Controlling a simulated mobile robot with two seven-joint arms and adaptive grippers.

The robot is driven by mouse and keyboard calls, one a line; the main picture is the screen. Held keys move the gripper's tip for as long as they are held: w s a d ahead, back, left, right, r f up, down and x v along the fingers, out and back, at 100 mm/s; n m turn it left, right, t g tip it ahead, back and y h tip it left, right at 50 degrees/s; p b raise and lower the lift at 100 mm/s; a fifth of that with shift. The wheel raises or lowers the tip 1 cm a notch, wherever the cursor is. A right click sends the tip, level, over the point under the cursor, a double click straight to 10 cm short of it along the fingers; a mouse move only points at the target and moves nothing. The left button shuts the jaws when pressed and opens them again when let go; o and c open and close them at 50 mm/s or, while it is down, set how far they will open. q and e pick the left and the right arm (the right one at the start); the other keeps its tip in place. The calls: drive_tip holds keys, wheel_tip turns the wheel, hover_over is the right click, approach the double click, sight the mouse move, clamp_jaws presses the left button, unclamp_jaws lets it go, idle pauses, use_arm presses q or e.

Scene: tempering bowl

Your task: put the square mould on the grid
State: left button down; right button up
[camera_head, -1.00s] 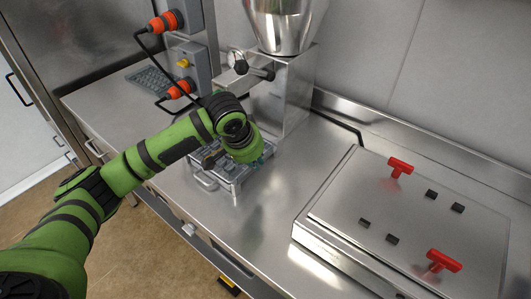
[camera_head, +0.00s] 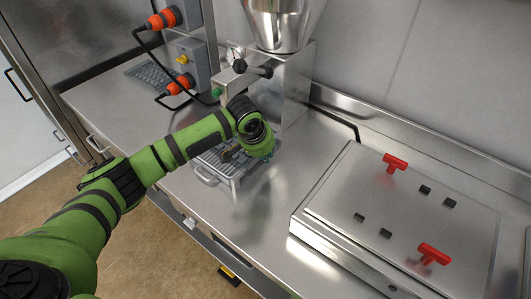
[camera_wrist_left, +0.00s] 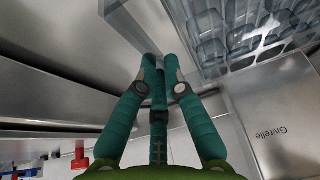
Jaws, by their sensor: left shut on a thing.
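The square mould (camera_wrist_left: 250,35) shows at the upper right of the left wrist view as a clear tray with rows of square cavities. My left gripper (camera_wrist_left: 159,68), with teal fingers, is shut on the mould's clear edge. In the head view the gripper (camera_head: 266,155) is partly hidden by its own wrist, at the right side of the grid. The grid (camera_head: 207,180) is a metal rack with a handle, on the counter in front of the steel machine. My arm hides part of it, and I cannot tell whether the mould touches it. My right gripper is not in view.
The steel machine (camera_head: 292,85) with a hopper stands close behind the grid. A lidded steel box (camera_head: 330,205) with red handles stands to the right. A grey control box (camera_head: 190,60) with orange plugs and a cable is at the left. The counter front between them is clear.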

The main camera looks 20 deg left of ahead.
use_arm(q)
drive_tip(key=c, duration=1.3)
unclamp_jaws()
drive_tip(key=shift+f, duration=0.1)
drive_tip(key=shift+c, duration=0.2)
drive_tip(key=b+v, duration=0.2)
drive_tip(key=v, duration=1)
